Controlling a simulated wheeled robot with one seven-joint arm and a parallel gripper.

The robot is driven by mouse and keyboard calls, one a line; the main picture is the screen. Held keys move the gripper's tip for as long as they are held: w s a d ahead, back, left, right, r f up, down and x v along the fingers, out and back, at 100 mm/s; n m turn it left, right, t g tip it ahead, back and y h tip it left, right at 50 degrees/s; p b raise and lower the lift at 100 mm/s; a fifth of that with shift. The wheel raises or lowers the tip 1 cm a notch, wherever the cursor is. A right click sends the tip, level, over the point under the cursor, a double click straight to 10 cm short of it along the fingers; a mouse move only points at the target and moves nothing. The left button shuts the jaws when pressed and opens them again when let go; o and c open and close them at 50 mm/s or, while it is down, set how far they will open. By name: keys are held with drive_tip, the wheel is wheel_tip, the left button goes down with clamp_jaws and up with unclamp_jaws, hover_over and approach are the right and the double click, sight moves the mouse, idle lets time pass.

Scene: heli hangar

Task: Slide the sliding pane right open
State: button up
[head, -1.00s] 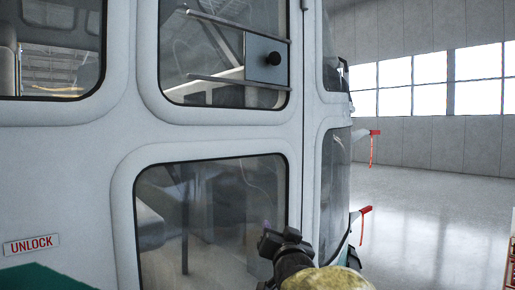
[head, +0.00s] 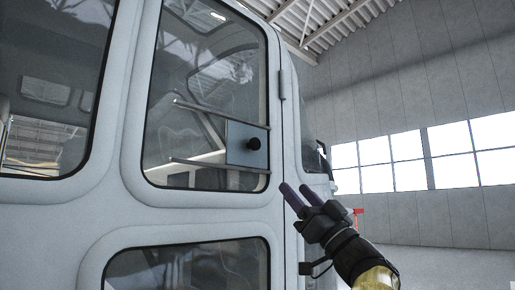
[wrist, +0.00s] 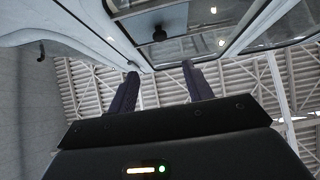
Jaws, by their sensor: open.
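The sliding pane (head: 246,144) is a small, pale, squarish panel with a round black knob (head: 253,143). It sits between two horizontal rails (head: 195,107) at the right side of the upper window of a white helicopter door. My gripper (head: 292,194) is below and to the right of the pane, apart from it, with its dark fingers pointing up and left. In the wrist view the two fingers (wrist: 159,74) are spread with nothing between them. The pane with its knob (wrist: 159,34) also shows there, beyond the fingertips.
The white door frame (head: 283,150) with a hinge stands right of the window. A lower window (head: 190,265) is beneath. A red tag (head: 358,212) hangs behind my gripper. The hangar to the right has bright windows (head: 400,160) and open room.

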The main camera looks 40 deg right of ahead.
sight(257, 145)
drive_tip(key=shift+h, duration=0.3)
drive_tip(key=p+x, duration=1)
drive_tip(key=x, duration=0.7)
drive_tip(key=shift+w+r+p, duration=0.1)
drive_tip(key=shift+r+p, duration=0.15)
drive_tip(key=shift+p, duration=0.1)
drive_tip(key=shift+a, duration=0.1)
clamp_jaws()
